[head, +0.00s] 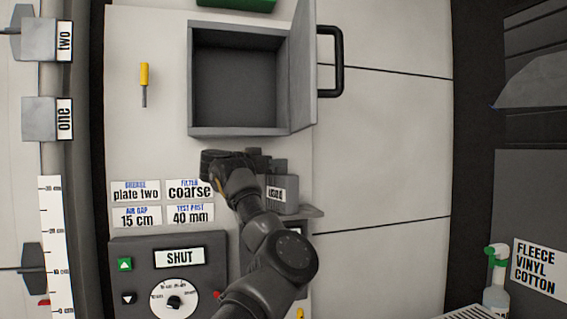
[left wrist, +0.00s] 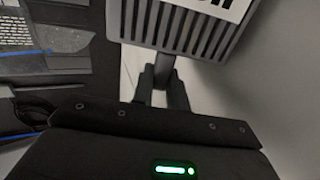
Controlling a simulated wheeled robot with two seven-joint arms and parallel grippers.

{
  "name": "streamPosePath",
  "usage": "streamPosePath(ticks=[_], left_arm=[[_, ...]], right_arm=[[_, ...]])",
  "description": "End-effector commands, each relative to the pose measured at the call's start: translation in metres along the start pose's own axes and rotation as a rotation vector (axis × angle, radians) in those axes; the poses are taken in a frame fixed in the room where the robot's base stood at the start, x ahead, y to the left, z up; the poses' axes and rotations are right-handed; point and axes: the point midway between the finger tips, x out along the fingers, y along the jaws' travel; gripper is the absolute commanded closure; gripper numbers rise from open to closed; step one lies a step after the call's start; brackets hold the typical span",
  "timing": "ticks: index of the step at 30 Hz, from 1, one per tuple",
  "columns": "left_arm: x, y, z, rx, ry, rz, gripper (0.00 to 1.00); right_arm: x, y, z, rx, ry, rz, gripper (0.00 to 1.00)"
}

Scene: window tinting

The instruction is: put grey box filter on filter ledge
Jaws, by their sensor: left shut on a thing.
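The grey box filter (head: 284,205) has a white label and shows at the centre of the head view, partly hidden by my arm. In the left wrist view the grey box filter (left wrist: 142,22) fills the top, with slats and a label cut off by the frame. My left gripper (left wrist: 162,85) is shut on a narrow grey tab under the box. In the head view my left gripper (head: 240,162) is dark and partly hidden at the box's left. A grey ledge (head: 312,212) sticks out at the box's lower right; I cannot tell whether the box touches it. My right gripper is not in view.
An open grey cabinet (head: 235,90) with its door (head: 303,70) swung right is just above the gripper. Label cards (head: 135,192) and a control panel (head: 125,243) are at left and below. The wall panels (head: 385,150) at right are bare.

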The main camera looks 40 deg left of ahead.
Motion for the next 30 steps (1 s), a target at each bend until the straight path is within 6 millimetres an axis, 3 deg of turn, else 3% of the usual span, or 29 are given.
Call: streamPosePath(ticks=[5,11,12,16,27,30], left_arm=[[0.007,0.004,0.005,-0.003,-0.005,0.011,1.00],[0.007,0.003,0.008,-0.002,-0.005,0.010,1.00],[0.006,0.003,0.007,-0.002,-0.005,0.009,0.80],[0.004,0.001,0.006,-0.002,-0.005,0.006,0.63],[0.004,0.002,0.001,-0.003,-0.005,0.006,0.62],[-0.010,-0.001,0.008,-0.001,-0.003,0.002,0.62]], right_arm=[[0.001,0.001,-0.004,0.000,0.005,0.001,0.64],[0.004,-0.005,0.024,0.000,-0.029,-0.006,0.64],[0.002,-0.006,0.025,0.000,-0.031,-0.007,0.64],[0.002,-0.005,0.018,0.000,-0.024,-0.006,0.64],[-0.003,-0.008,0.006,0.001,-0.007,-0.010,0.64],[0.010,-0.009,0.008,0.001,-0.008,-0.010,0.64]])
